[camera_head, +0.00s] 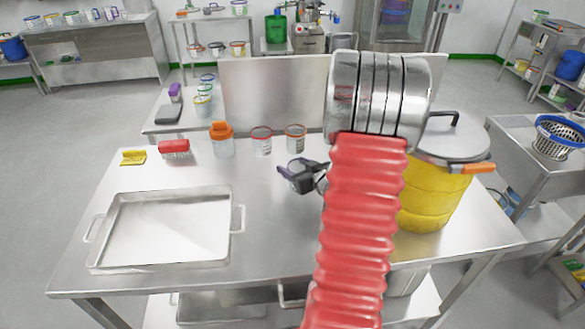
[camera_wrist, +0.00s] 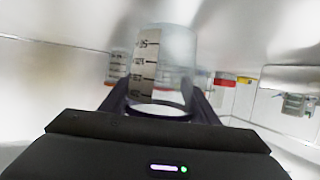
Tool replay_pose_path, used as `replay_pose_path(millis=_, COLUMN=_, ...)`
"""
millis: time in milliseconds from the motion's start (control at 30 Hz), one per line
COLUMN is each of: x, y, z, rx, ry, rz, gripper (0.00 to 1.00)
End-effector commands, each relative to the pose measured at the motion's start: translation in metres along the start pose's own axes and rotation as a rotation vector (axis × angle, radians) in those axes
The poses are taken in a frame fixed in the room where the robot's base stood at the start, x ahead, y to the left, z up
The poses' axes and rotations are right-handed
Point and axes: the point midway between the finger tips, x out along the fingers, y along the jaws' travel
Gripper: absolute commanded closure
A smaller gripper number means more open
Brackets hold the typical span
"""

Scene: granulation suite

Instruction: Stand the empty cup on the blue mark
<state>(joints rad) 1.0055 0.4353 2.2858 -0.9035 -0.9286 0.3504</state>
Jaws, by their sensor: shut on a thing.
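My gripper (camera_head: 306,182) is over the middle of the steel table, partly behind my red arm sleeve. It is shut on a clear cup (camera_head: 296,168). In the wrist view the cup (camera_wrist: 168,58) stands between the two fingers, see-through, with dark graduation marks on a pale strip. It looks empty and about upright. I cannot tell whether its base touches the table. No blue mark shows in either view; my arm hides part of the table.
A steel tray (camera_head: 236,220) lies left, a yellow drum (camera_head: 428,205) stands right. Table between tray and gripper is clear.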

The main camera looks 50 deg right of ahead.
Motion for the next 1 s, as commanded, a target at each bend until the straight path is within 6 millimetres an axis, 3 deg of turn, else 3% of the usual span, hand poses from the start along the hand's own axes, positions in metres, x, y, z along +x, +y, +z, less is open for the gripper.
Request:
replay_pose_path(millis=267, x=0.0008, y=-0.0001, z=0.0021, rx=0.0, ry=0.0, rz=0.0, gripper=0.7)
replay_pose_path(millis=300, x=0.0009, y=-0.0001, z=0.0021, rx=0.0, ry=0.0, rz=0.0, gripper=0.44)
replay_pose_path(millis=567, x=0.0008, y=-0.0001, z=0.0018, rx=-0.001, ry=0.0, rz=0.0, gripper=0.26)
replay_pose_path(millis=1000, x=-0.0067, y=0.0009, z=-0.0013, rx=-0.001, ry=0.001, rz=0.001, gripper=0.26)
